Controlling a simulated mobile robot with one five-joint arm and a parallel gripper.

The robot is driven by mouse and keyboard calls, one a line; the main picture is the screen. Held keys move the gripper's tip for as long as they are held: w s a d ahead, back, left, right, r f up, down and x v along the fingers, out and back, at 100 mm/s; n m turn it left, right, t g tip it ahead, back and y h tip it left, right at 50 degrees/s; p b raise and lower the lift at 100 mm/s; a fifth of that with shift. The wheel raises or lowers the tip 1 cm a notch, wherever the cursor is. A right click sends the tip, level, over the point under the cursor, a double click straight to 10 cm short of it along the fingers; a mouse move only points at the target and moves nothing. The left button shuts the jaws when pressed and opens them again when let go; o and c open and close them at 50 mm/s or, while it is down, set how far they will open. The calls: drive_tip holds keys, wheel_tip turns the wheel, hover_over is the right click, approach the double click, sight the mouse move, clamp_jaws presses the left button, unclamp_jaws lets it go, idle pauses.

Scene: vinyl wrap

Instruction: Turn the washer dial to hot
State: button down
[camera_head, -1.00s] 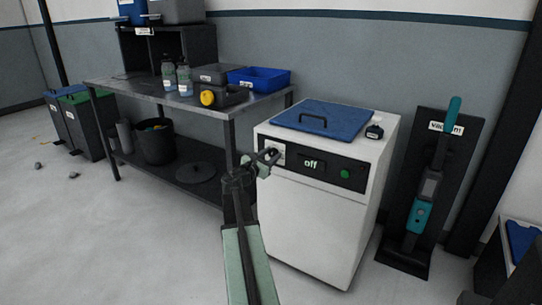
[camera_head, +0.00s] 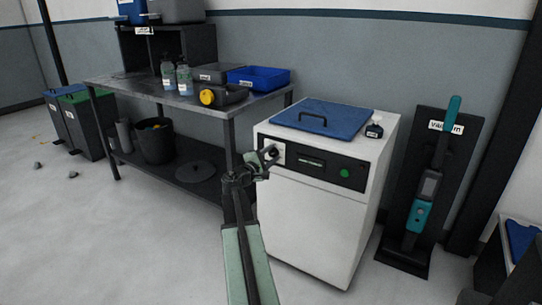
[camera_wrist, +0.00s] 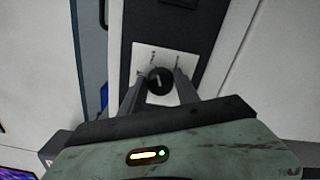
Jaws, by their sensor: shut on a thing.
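The white washer (camera_head: 308,225) stands right of centre with a blue lid and a black front panel. Its dial (camera_wrist: 159,81) is a round black knob with a pale pointer line, on a white plate (camera_wrist: 158,55) with small marks too blurred to read. My gripper (camera_head: 270,154) is at the left end of the panel, shut on the dial; in the wrist view its two fingers lie on either side of the knob. The panel display (camera_head: 311,162) shows faint text that I cannot read. A green button (camera_head: 344,173) sits on the panel's right part.
A metal workbench (camera_head: 150,95) with bottles, a yellow-fronted dark device and a blue bin (camera_head: 258,77) stands left of the washer. A vacuum on a black stand (camera_head: 420,215) stands at the right. The floor at the left front is mostly clear.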

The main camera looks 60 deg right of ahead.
drive_tip(key=m, duration=0.5)
drive_tip(key=shift+s+f+m, duration=0.1)
drive_tip(key=shift+f+m, duration=0.05)
drive_tip(key=shift+m, duration=0.15)
drive_tip(key=m, duration=0.6)
drive_tip(key=shift+f, duration=0.1)
drive_tip(key=m, duration=0.5)
drive_tip(key=shift+m, duration=0.4)
drive_tip(key=m, duration=0.5)
drive_tip(key=shift+w+f, duration=0.1)
drive_tip(key=shift+w, duration=0.1)
drive_tip(key=shift+m, duration=0.4)
drive_tip(key=c, duration=0.9)
unclamp_jaws()
drive_tip(key=shift+a, duration=0.1)
